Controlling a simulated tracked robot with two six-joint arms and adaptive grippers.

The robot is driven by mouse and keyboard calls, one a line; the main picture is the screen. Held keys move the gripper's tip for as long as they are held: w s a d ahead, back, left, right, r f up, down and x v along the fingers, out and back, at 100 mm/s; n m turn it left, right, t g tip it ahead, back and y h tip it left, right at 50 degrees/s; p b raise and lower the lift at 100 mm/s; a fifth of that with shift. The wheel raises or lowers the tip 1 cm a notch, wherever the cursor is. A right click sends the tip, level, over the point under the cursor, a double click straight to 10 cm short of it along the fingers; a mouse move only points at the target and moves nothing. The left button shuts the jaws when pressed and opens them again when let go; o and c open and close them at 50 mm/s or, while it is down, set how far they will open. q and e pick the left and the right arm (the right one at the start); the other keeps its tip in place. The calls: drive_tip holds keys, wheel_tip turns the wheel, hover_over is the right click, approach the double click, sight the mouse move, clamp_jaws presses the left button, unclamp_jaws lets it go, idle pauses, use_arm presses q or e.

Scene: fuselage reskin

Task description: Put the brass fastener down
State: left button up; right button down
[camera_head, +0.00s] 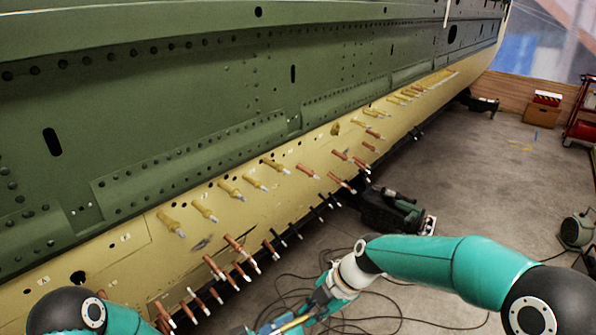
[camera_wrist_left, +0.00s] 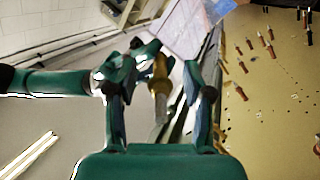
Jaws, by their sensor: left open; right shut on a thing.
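A brass fastener (camera_wrist_left: 160,78) with a gold body and a paler lower end is held in my right gripper (camera_wrist_left: 138,60), which reaches in from the left in the left wrist view. My left gripper (camera_wrist_left: 154,82) is open, and its two fingers stand on either side of the fastener. I cannot tell whether they touch it. In the head view the right gripper (camera_head: 312,304) is low in the middle, with a brass-coloured strip (camera_head: 292,325) beside it at the bottom edge. The left gripper is mostly cut off there.
The fuselage's yellow skin strip (camera_head: 130,255) carries rows of brass and copper-coloured fasteners (camera_head: 230,190) that stick out towards me. A dark green machine (camera_head: 390,210) and loose cables (camera_head: 385,318) lie on the floor. Open floor (camera_head: 480,200) extends right.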

sight(308, 316)
drive_tip(key=shift+v, duration=1)
drive_tip(key=shift+d+r, duration=0.3)
drive_tip(key=shift+r, duration=0.3)
drive_tip(key=shift+s, duration=0.1)
